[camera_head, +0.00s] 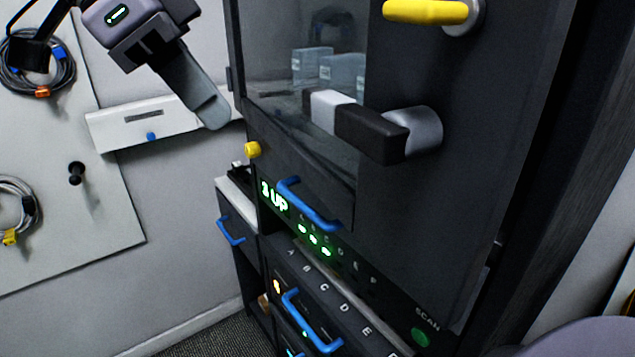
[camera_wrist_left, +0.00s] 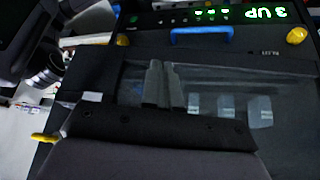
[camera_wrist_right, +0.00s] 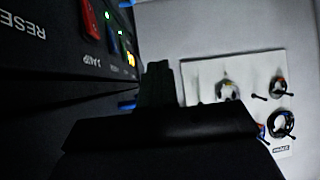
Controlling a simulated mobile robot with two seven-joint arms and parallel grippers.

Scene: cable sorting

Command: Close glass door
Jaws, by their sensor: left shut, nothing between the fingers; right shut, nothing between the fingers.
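The glass door (camera_head: 410,215) is a dark panel with a window, on the tall dark cabinet in the head view. I cannot tell whether it is fully shut. A black and white bar handle with a grey round mount (camera_head: 425,128) sits right of the window. My left gripper (camera_head: 212,115) is shut and empty, apart from the door, left of its window in the picture. In the left wrist view its fingers (camera_wrist_left: 165,80) show before the window (camera_wrist_left: 210,78). My right gripper (camera_wrist_right: 158,80) is shut and empty, seen only in the right wrist view, near a dark panel with buttons.
A yellow handle (camera_head: 425,11) is at the top of the cabinet. Blue handles (camera_head: 308,205) and a green lit display (camera_head: 273,197) are below. A pale wall board (camera_head: 70,190) with hanging cables and a white wall shelf (camera_head: 155,120) stand at left.

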